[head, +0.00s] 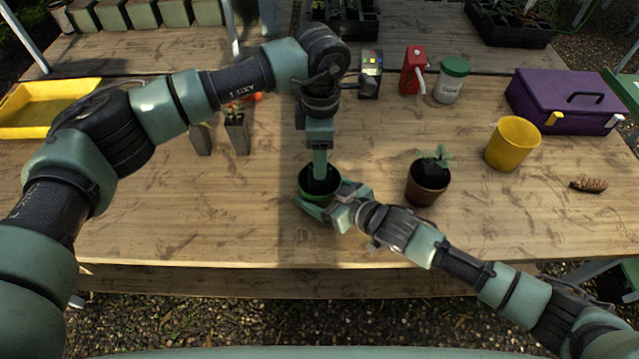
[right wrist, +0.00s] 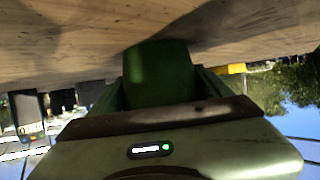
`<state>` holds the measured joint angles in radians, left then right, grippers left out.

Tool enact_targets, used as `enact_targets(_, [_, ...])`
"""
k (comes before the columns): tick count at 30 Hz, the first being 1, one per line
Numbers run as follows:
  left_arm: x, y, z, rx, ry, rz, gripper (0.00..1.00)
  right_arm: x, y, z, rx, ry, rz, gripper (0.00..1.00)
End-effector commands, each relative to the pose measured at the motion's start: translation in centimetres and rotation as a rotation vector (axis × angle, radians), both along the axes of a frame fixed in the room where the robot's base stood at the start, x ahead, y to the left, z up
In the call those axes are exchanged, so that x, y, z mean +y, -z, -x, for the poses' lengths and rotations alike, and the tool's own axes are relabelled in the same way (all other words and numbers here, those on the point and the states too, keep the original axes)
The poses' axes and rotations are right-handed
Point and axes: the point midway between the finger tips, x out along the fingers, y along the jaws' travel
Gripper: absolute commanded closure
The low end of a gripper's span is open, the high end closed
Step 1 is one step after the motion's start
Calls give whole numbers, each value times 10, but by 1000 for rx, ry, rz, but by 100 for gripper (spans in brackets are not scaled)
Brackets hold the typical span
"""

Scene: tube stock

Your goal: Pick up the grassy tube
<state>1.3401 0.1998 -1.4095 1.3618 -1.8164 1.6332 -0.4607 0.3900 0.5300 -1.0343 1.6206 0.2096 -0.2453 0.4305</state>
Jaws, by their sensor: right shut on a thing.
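A green pot (head: 308,197) stands on the wooden bench in front of me. My right gripper (head: 334,203) is shut on its right side; the pot also shows between the jaws in the right wrist view (right wrist: 160,72). My left gripper (head: 320,168) points straight down into the pot's mouth, at dark contents. Whether its fingers hold anything is hidden. Two slim grey tubes stand at the left: one with a small plant (head: 237,137), and another (head: 201,140) mostly behind my left arm. I cannot make out which tube is grassy.
A brown pot (head: 427,193) with a leafy plant stands right of my right gripper, near a yellow pot (head: 512,143). The front left bench is clear.

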Motion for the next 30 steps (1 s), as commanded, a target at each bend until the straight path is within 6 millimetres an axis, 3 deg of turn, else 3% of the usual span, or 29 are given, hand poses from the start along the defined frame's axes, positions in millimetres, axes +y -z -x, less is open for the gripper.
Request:
enact_targets(8, [0, 19, 0, 1, 0, 0, 44, 0, 0, 0, 1, 0, 1, 61])
enact_targets(17, [2, 60, -1, 2, -1, -1, 44, 0, 0, 0, 0, 0, 1, 61])
enact_targets(24, [2, 64, -2, -1, 0, 0, 44, 0, 0, 0, 0, 1, 2, 61])
enact_targets(26, [2, 64, -2, -1, 0, 0, 58, 0, 0, 0, 0, 1, 2, 61])
enact_targets(30, [2, 64, -2, -1, -1, 0, 97, 0, 0, 0, 0, 1, 2, 61])
